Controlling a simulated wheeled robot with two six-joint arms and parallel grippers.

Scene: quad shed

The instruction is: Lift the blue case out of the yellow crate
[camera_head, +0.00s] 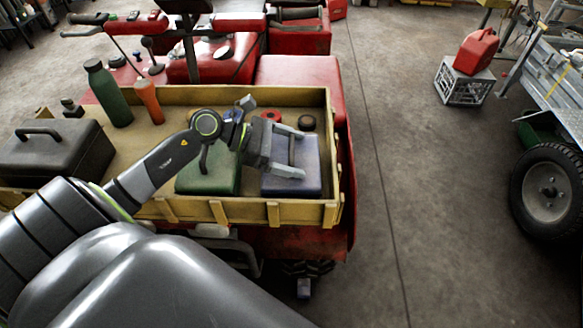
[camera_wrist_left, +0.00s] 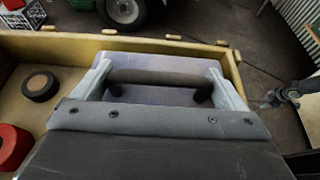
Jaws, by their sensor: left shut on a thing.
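The blue case (camera_head: 306,157) is at the right end of the yellow crate (camera_head: 239,209), inside its walls. My left gripper (camera_head: 292,156) is over the case with its fingers pointing right. In the left wrist view the left gripper (camera_wrist_left: 160,76) is shut on the dark handle bar of the blue case (camera_wrist_left: 150,96). The case appears level, and its base is hidden, so I cannot tell whether it touches the crate floor. What seems to be my right gripper (camera_wrist_left: 268,103) shows small beyond the crate in the left wrist view; its jaws are unclear.
In the crate, a green case (camera_head: 210,172) is close left of the blue case. A black toolbox (camera_head: 55,150), a green bottle (camera_head: 108,93), an orange bottle (camera_head: 149,100) and tape rolls (camera_head: 306,122) are also there. Open floor (camera_head: 440,190) lies right of the red vehicle.

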